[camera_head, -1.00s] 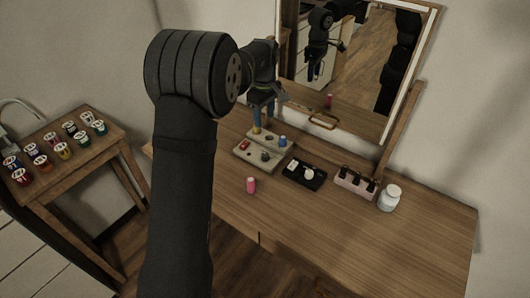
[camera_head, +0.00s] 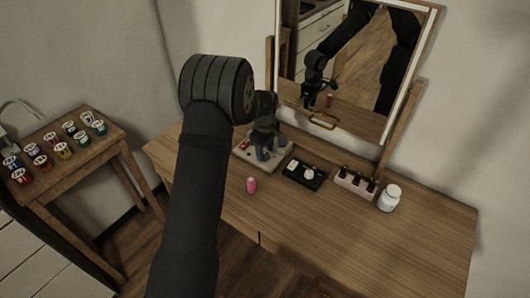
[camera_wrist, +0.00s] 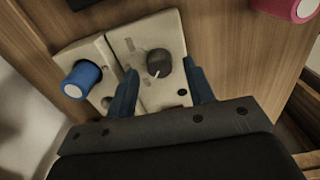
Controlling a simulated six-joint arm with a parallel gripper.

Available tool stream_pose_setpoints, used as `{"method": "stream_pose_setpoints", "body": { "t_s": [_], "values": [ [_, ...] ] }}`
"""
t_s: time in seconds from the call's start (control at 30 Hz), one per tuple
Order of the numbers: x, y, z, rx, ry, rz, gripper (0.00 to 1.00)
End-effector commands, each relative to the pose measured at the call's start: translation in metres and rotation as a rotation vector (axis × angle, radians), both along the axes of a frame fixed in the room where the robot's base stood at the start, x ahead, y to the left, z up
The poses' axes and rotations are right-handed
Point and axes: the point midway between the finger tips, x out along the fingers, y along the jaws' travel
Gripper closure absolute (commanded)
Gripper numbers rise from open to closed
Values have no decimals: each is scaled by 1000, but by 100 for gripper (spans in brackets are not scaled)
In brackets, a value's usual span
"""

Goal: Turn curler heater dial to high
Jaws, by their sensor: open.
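The curler heater (camera_head: 243,157) is a pale base on the table, partly hidden behind my gripper (camera_head: 271,154) in the head view. In the wrist view the heater (camera_wrist: 100,52) shows its dark round dial (camera_wrist: 159,63) with a white pointer line. My gripper (camera_wrist: 160,82) is open, with its blue fingers on either side of the dial. I cannot tell whether they touch it. A blue roller (camera_wrist: 82,80) stands on the heater, left of the dial. A small red part (camera_wrist: 181,106) shows near the right finger.
A pink roller (camera_head: 251,185) stands in front of the heater. Right of it are a black tray (camera_head: 313,184), a pink holder with dark-capped bottles (camera_head: 352,186) and a white jar (camera_head: 388,200). A mirror (camera_head: 345,75) stands behind. The front right tabletop is clear.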

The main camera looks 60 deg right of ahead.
Motion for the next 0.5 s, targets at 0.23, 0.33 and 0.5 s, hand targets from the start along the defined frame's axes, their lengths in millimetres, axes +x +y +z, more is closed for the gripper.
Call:
{"method": "stream_pose_setpoints", "body": {
  "t_s": [0.23, 0.33, 0.5],
  "values": [
    [0, 0, -13, -1, 0, 0, 52],
    [0, 0, -13, -1, 0, 0, 52],
    [0, 0, -13, -1, 0, 0, 63]
  ]
}}
